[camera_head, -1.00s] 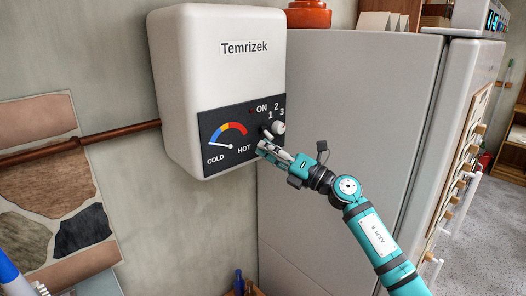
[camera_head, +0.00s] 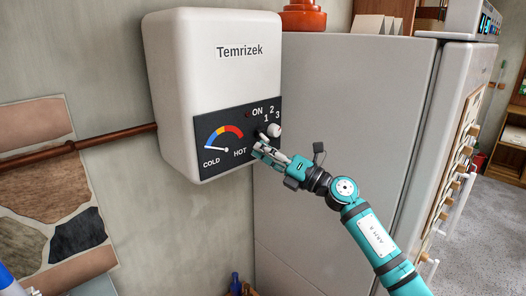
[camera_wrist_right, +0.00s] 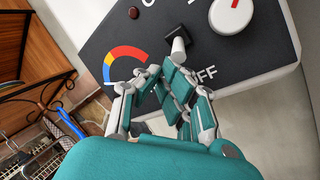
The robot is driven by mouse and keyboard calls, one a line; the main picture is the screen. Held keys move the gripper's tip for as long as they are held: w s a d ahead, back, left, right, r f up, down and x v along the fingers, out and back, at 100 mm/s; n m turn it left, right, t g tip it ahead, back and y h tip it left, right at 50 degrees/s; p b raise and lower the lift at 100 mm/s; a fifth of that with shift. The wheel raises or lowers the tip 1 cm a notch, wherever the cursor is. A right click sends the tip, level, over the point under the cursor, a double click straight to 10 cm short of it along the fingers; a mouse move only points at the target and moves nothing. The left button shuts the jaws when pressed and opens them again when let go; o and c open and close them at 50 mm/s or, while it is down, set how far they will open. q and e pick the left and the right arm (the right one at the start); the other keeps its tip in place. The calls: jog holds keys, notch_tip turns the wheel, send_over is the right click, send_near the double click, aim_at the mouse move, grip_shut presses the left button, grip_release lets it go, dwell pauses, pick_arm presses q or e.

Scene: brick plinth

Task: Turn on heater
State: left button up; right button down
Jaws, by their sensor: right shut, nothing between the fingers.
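The heater (camera_head: 185,75) is a white wall box with a black panel. Its gauge (camera_head: 222,135) has a needle toward COLD. A small toggle switch (camera_head: 262,136) sits between ON and OFF; in the wrist view its light lever (camera_wrist_right: 179,46) points down toward OFF. A white knob with a red mark (camera_wrist_right: 231,13) is beside it, and a small dark red lamp (camera_wrist_right: 133,12) shows no glow. My right gripper (camera_head: 258,148) is shut and empty just below the lever, very close; I cannot tell whether it touches. My left gripper is not in view.
A tall grey cabinet (camera_head: 335,110) stands right of the heater, with an orange pot (camera_head: 303,16) on top. A copper pipe (camera_head: 85,143) enters the heater from the left. Stone tiles (camera_head: 50,190) cover the wall at left. Blue-topped items (camera_head: 236,280) are below.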

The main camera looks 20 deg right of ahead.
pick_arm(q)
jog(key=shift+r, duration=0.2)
pick_arm(e)
jog(key=shift+s+r, duration=0.15)
jog(key=shift+r, duration=0.2)
pick_arm(q)
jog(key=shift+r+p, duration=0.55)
jog(key=shift+p, duration=0.2)
pick_arm(e)
jog(key=shift+s+d+r, duration=0.1)
jog(key=shift+s+r, duration=0.05)
jog(key=shift+r, duration=0.35)
jog(key=shift+s+d+r, duration=0.1)
jog(key=shift+s+r, duration=0.05)
jog(key=shift+r, duration=0.35)
jog(key=shift+f, duration=0.15)
